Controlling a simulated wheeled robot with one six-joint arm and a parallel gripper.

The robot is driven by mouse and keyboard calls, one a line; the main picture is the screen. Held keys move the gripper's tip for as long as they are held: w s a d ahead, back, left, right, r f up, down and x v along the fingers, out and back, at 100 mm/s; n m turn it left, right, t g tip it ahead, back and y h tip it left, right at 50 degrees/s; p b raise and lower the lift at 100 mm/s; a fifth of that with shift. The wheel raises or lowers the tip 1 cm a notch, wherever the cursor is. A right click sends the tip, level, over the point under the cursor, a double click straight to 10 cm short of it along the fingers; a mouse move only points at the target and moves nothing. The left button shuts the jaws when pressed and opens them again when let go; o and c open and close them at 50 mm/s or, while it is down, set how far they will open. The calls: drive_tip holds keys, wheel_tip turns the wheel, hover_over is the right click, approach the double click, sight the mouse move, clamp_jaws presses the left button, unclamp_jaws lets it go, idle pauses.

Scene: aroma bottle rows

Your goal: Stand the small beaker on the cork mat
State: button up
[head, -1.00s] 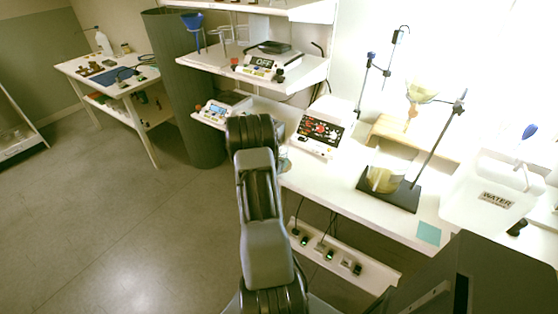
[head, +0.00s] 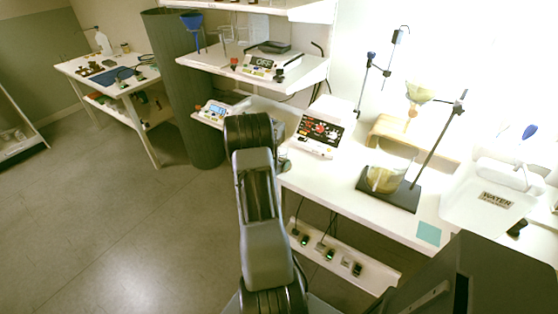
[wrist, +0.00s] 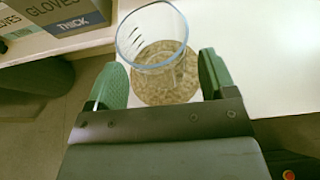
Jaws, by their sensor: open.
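The small beaker (wrist: 152,30) is clear glass with a bluish rim. In the wrist view it looks upright over the round, speckled brown cork mat (wrist: 165,92), which shows through and in front of its base. It appears to stand on the mat, though exact base contact is hard to make out. My gripper (wrist: 162,75) is open, its two green fingers on either side of the beaker's lower part and the mat, with visible gaps. In the head view my arm hides most of this spot.
A box marked GLOVES (wrist: 62,15) is at the wrist view's upper left. White bench surface (wrist: 260,60) lies clear to the right. In the head view, a device with a red-patterned panel (head: 320,133) and a dark stand base (head: 402,198) are on the bench.

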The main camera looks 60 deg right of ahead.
drive_tip(key=a+r+m+y, duration=0.1)
drive_tip(key=a+r+m, duration=0.25)
drive_tip(key=a, duration=0.35)
drive_tip(key=s+a+r+m+g+y, duration=0.1)
drive_tip(key=a+r+m, duration=0.1)
drive_tip(key=a+r, duration=0.45)
drive_tip(key=a+r+m+y, duration=0.1)
drive_tip(key=a+r+m, duration=0.2)
drive_tip(key=a, duration=0.6)
drive_tip(key=s+a+r+m+t+y, duration=0.2)
drive_tip(key=a+m+y, duration=0.2)
drive_tip(key=a, duration=0.8)
drive_tip(key=s+a+r+m+t+y, duration=0.2)
drive_tip(key=a+m+y, duration=0.3)
drive_tip(key=a, duration=0.8)
drive_tip(key=shift+s+a+r+y, duration=0.2)
drive_tip(key=shift+a+r+y, duration=0.1)
drive_tip(key=shift+r+y, duration=0.55)
drive_tip(key=shift+t, duration=0.3)
wheel_tip(320, 180, up, 6)
drive_tip(key=p, duration=0.5)
drive_tip(key=shift+f, duration=0.1)
